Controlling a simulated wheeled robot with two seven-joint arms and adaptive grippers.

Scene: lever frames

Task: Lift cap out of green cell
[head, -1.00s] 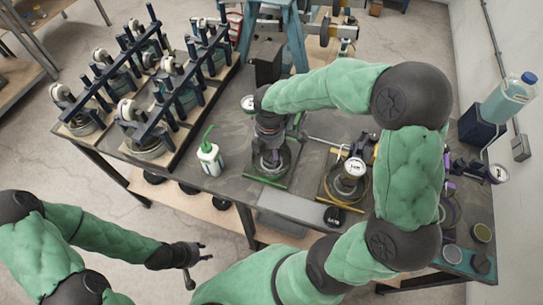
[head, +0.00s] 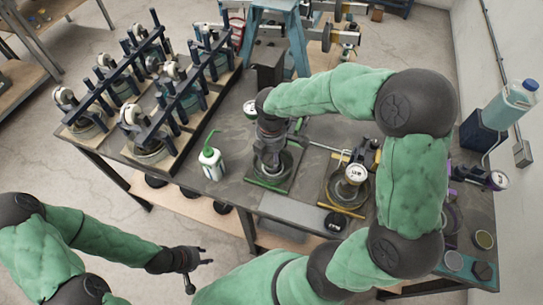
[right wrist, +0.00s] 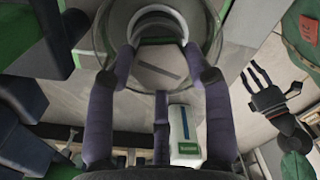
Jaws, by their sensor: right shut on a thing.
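The green cell (head: 287,168) is a round clear-walled vessel on a dark plate with green edges, near the middle of the bench. My right gripper (head: 268,160) reaches down over it from above. In the right wrist view my right gripper (right wrist: 158,82) has its fingers on either side of a pale round cap (right wrist: 160,55) and is shut on it. The cell's clear round rim (right wrist: 222,40) shows around it. I cannot tell whether the cap is clear of the cell. My left gripper (head: 203,257) is open and empty, low in front of the bench.
A white wash bottle (head: 210,164) with a green spout stands left of the cell. A yellow-edged cell with a gauge (head: 355,174) stands close on its right. Racks with dark lever frames (head: 150,90) fill the bench's left. A black round object (head: 335,222) lies near the front edge.

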